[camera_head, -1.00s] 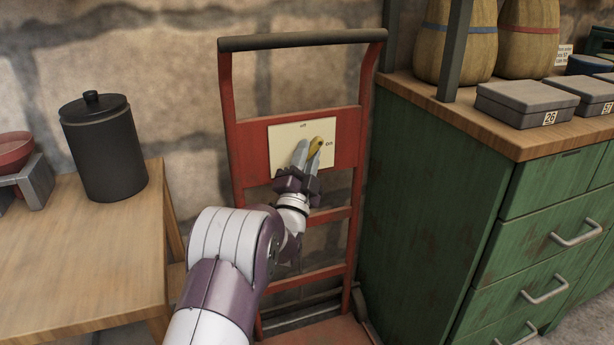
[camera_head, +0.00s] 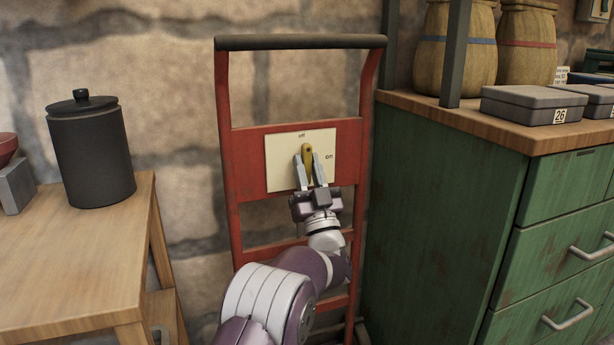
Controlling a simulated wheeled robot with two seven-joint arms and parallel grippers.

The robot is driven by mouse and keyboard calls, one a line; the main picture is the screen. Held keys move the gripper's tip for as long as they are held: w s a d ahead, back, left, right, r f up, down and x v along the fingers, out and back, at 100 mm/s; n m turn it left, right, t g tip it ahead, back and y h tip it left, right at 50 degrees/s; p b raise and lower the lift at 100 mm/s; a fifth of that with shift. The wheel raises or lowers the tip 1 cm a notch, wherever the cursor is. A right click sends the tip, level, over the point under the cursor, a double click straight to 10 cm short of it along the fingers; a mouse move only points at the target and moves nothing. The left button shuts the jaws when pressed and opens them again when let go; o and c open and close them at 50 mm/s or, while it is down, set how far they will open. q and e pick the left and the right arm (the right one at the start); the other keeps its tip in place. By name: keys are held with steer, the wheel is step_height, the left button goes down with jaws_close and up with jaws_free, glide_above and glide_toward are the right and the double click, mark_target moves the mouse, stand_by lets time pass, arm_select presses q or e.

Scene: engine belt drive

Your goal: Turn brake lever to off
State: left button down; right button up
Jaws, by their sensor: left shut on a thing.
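The brake lever (camera_head: 307,158) is a small yellow handle on a cream plate (camera_head: 281,165) marked "off" at the top and "on" at the right. The plate is fixed to the red frame (camera_head: 245,160) of a hand truck. The lever stands nearly upright, its tip pointing up towards "off". My left gripper (camera_head: 309,172) is shut on the lever from below, one finger on each side. The lever's lower part is hidden between the fingers. My right gripper is not in view.
A wooden table (camera_head: 80,250) with a black lidded canister (camera_head: 92,155) stands at the left. A green drawer cabinet (camera_head: 440,200) with grey boxes (camera_head: 533,104) and sacks (camera_head: 455,50) stands close at the right. A stone wall is behind.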

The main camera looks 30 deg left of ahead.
arm_select(q)
steer(key=shift+n+g+y, duration=0.4)
steer(key=shift+n+g, duration=0.1)
steer(key=shift+n, duration=0.3)
steer(key=c, duration=1)
jaws_free()
steer(key=shift+d+f, duration=0.15)
steer(key=p+v, duration=0.4)
steer(key=v, duration=0.8)
steer(key=shift+f, duration=0.15)
steer(key=shift+s, duration=0.1)
